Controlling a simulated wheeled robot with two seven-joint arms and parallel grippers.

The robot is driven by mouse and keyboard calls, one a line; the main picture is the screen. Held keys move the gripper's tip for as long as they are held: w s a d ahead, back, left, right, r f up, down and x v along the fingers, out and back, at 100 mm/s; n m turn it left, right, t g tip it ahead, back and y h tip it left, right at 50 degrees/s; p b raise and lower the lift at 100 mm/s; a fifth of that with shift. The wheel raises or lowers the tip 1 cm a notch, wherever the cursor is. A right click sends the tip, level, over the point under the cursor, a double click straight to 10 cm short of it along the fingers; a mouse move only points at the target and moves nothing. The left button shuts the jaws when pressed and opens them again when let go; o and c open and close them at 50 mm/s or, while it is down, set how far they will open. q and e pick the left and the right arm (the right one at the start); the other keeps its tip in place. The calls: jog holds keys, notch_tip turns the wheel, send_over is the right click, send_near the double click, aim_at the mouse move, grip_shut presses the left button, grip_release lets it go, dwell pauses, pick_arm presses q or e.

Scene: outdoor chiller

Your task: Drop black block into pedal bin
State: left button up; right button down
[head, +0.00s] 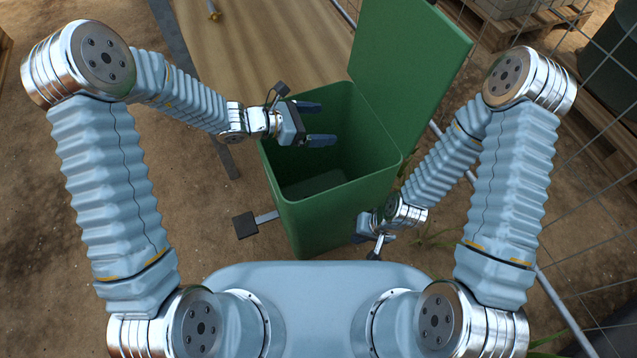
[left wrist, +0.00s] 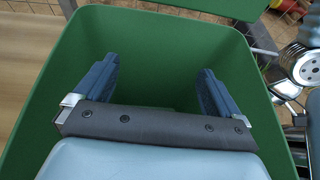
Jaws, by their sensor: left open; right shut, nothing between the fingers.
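The green pedal bin (head: 335,210) stands in front of me with its lid (head: 410,60) raised. Its pedal (head: 246,224) sticks out at the lower left. My left gripper (head: 325,124) is over the bin's opening, open and empty. In the left wrist view its two blue fingers (left wrist: 155,85) are spread apart above the bin's inside (left wrist: 150,50). My right gripper (head: 368,243) is low beside the bin's right side, partly hidden by its own arm; it is shut and empty. I see no black block in either gripper; the visible bin floor shows no clear block.
A wire fence (head: 585,130) runs along the right, with wooden pallets (head: 520,25) beyond. Bare ground is open at left.

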pick_arm(q)
jog(key=shift+a, duration=0.1)
jog(key=v, duration=1.3)
jog(key=shift+a+r, duration=0.2)
jog(key=shift+a, duration=0.05)
jog(key=shift+s, duration=0.15)
